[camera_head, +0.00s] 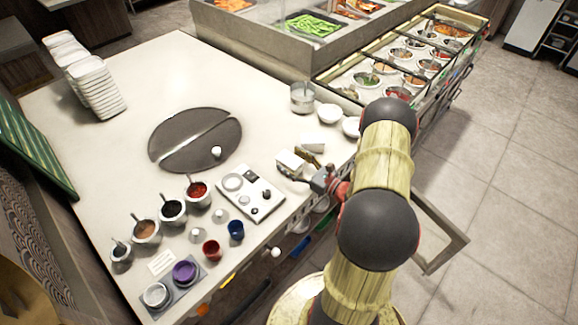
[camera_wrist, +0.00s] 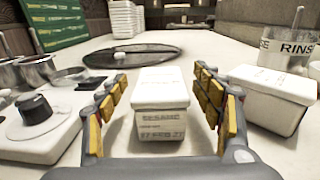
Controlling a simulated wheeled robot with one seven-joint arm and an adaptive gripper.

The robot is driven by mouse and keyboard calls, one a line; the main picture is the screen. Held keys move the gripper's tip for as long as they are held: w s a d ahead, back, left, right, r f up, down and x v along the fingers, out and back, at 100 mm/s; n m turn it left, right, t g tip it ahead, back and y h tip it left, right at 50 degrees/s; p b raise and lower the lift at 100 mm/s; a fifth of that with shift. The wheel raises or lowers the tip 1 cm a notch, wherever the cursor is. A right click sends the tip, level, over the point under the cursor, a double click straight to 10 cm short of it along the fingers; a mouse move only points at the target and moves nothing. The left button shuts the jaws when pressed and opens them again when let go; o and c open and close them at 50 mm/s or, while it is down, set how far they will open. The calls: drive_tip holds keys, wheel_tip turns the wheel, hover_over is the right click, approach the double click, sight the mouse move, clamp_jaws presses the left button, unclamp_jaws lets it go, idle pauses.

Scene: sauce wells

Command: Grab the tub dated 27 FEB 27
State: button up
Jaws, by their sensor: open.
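A white lidded tub (camera_wrist: 162,100) stands upright on the counter between my open fingers in the wrist view. The head view shows this tub (camera_head: 289,160) beside the counter edge. My gripper (camera_wrist: 160,82) is open, with yellow-padded fingers on either side of the tub and visible gaps. A second white lidded tub (camera_wrist: 270,97) stands to the right, outside the right finger; its lid marking is illegible and no date shows.
A RINSE container (camera_wrist: 288,48) stands behind the second tub. A white control panel with a black knob (camera_wrist: 36,108) is left of my gripper. A dark round plate (camera_head: 180,150) lies farther in. Sauce pots and small cups (camera_head: 210,249) occupy the near counter.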

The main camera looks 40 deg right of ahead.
drive_tip(key=shift+w, duration=0.55)
drive_tip(key=shift+c, duration=0.4)
drive_tip(key=c, duration=1.4)
drive_tip(key=shift+c, duration=0.2)
drive_tip(key=shift+r, duration=0.1)
